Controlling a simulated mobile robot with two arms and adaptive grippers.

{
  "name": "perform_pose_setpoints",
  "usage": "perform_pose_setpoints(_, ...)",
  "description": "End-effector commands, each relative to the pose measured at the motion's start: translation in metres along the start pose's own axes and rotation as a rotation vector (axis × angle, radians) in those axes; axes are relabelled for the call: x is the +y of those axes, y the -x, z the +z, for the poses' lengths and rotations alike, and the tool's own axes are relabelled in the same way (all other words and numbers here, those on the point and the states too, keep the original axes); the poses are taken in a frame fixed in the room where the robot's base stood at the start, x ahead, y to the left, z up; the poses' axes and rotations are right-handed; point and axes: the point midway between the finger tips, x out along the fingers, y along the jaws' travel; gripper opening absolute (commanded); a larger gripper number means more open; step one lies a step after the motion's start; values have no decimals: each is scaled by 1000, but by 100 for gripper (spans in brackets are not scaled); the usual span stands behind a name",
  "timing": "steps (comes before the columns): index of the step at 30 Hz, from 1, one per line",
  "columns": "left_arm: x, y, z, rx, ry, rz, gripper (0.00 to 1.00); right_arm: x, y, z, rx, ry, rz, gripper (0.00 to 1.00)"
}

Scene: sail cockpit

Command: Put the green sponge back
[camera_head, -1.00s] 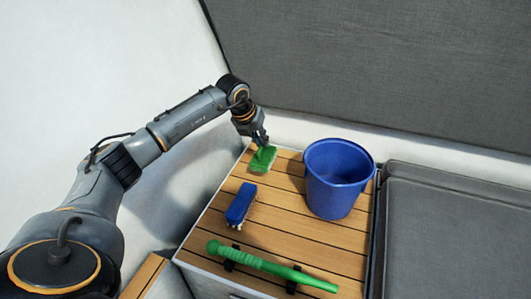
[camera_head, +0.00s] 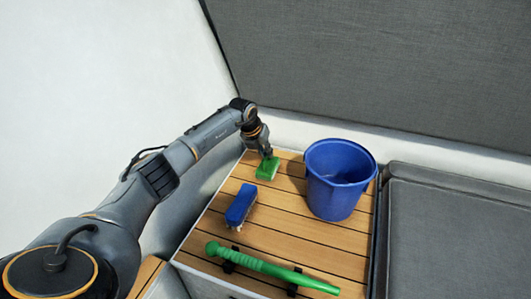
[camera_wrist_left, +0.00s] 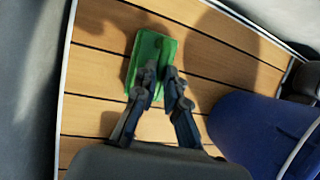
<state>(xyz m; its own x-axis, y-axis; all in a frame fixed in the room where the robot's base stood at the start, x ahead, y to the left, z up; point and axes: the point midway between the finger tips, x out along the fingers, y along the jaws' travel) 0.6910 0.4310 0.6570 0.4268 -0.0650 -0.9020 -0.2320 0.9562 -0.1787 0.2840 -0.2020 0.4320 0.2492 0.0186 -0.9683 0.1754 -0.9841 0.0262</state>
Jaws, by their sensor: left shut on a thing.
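The green sponge (camera_head: 267,169) is at the far left part of the slatted wooden top, left of the blue bucket (camera_head: 338,182). My left gripper (camera_head: 267,157) reaches down onto it from above and is shut on it. In the left wrist view the green sponge (camera_wrist_left: 150,52) shows beyond the fingertips of my left gripper (camera_wrist_left: 161,72), over the wood slats. The sponge is at or just above the surface; I cannot tell whether it touches. My right gripper is not in view.
A blue brush (camera_head: 241,205) lies nearer on the wooden top (camera_head: 290,240). A green handle-like tool (camera_head: 268,267) rests across black holders at the front edge. The blue bucket also shows in the left wrist view (camera_wrist_left: 255,130). A grey cushion (camera_head: 455,235) lies to the right.

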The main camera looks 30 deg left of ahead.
Motion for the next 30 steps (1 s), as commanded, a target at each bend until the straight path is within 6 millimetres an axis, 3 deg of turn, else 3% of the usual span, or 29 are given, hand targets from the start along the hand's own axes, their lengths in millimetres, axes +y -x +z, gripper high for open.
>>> perform_pose_setpoints(2,1,0,0,1,0,1,0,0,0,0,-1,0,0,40)
perform_pose_setpoints(3,1,0,-1,2,0,2,19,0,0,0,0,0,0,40)
perform_pose_setpoints(6,1,0,-1,2,1,2,34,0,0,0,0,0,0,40)
perform_pose_setpoints(17,1,6,0,0,1,1,34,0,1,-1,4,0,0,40)
perform_pose_setpoints(23,1,36,1,-1,-1,3,34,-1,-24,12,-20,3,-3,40)
perform_pose_setpoints(30,1,88,1,-1,-1,3,34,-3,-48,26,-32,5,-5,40)
